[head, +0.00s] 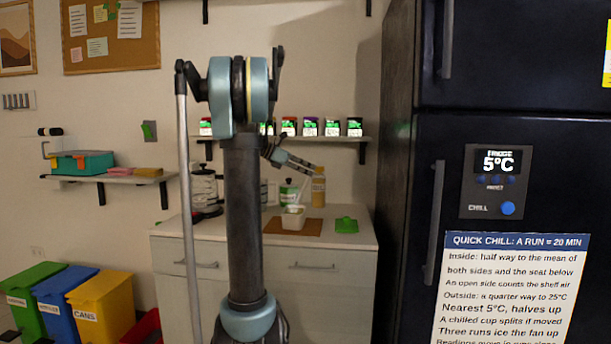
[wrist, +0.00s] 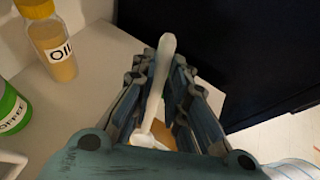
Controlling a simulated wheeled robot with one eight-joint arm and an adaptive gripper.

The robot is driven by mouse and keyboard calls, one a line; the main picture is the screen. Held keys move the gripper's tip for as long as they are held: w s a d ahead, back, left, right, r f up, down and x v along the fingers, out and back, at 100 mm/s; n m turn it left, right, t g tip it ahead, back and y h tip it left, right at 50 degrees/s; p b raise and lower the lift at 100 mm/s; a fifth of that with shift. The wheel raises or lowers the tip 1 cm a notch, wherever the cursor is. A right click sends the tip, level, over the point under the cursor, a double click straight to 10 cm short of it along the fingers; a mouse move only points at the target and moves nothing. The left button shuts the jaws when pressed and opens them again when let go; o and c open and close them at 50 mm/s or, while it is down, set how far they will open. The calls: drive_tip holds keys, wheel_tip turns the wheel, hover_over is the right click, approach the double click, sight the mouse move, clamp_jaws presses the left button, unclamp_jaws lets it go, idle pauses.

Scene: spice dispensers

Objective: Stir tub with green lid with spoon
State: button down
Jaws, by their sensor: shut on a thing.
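My gripper (head: 314,169) is above the counter in the head view. In the wrist view my gripper (wrist: 165,95) is shut on a white spoon (wrist: 159,80), which runs lengthwise between the fingers. The spoon's lower end is partly hidden by the gripper body. A white open tub (head: 292,219) stands on a brown board in the head view, below my gripper. A green lid (head: 346,225) lies flat on the counter to the right of the board, apart from the tub. I cannot tell whether the spoon touches the tub.
An oil bottle (head: 318,187) and a green coffee container (head: 288,194) stand behind the tub. The bottle also shows in the wrist view (wrist: 58,60). The brown board (head: 270,227) lies on the counter (head: 365,238). A dark fridge (head: 400,150) stands right of it. A shelf of spice dispensers (head: 332,127) hangs above.

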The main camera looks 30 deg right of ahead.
drive_tip(key=shift+r, duration=1.8)
